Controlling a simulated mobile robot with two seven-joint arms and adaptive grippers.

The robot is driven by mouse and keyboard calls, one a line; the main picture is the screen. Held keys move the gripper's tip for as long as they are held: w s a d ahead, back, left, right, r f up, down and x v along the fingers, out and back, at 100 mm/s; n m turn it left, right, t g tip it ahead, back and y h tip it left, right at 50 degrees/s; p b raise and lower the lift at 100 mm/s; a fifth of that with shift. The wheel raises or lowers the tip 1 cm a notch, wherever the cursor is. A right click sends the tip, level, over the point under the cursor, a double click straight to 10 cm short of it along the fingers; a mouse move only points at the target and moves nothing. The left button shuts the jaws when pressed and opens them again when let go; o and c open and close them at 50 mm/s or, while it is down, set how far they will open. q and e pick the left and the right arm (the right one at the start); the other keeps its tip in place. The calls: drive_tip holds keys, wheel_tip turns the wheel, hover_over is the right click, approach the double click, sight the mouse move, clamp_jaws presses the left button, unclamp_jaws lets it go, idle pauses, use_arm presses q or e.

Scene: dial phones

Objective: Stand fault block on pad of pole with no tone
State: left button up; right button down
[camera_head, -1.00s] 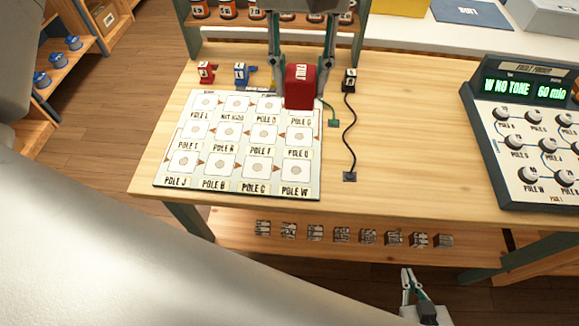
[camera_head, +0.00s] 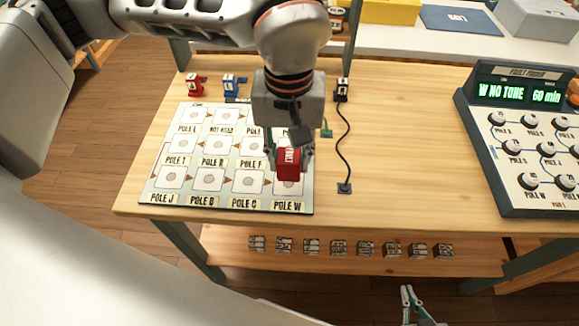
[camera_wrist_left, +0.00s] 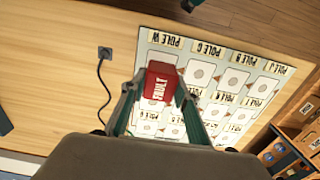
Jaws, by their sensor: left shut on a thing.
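My left gripper (camera_head: 289,156) is shut on the red fault block (camera_head: 289,164), labelled FAULT. It holds the block over the lower right part of the white pole board (camera_head: 226,204), at the POLE W pad (camera_head: 291,187), which the block partly hides. Whether the block touches the pad cannot be told. In the left wrist view the fault block (camera_wrist_left: 158,90) sits between the fingers, apart from the POLE W label (camera_wrist_left: 166,42). The fault finder (camera_head: 530,130) display reads "W NO TONE 60 min". My right gripper (camera_head: 409,290) is low, below the table, its opening unclear.
A red piece (camera_head: 195,84) and a blue piece (camera_head: 231,84) stand behind the board. A black piece (camera_head: 342,90) with a cord stands right of my arm. Several small blocks (camera_head: 338,247) lie on the shelf below. The table between cord and fault finder is clear.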

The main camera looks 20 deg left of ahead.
sight(289, 170)
use_arm(q)
drive_tip(key=shift+f, duration=1.85)
drive_tip(key=shift+f, duration=0.1)
drive_tip(key=shift+f+b, duration=0.15)
drive_tip(key=shift+b, duration=0.15)
drive_tip(key=o, duration=1.1)
wheel_tip(289, 170, up, 11)
drive_tip(key=shift+r+p, duration=0.1)
drive_tip(key=shift+p, duration=0.7)
drive_tip(key=shift+r, duration=0.65)
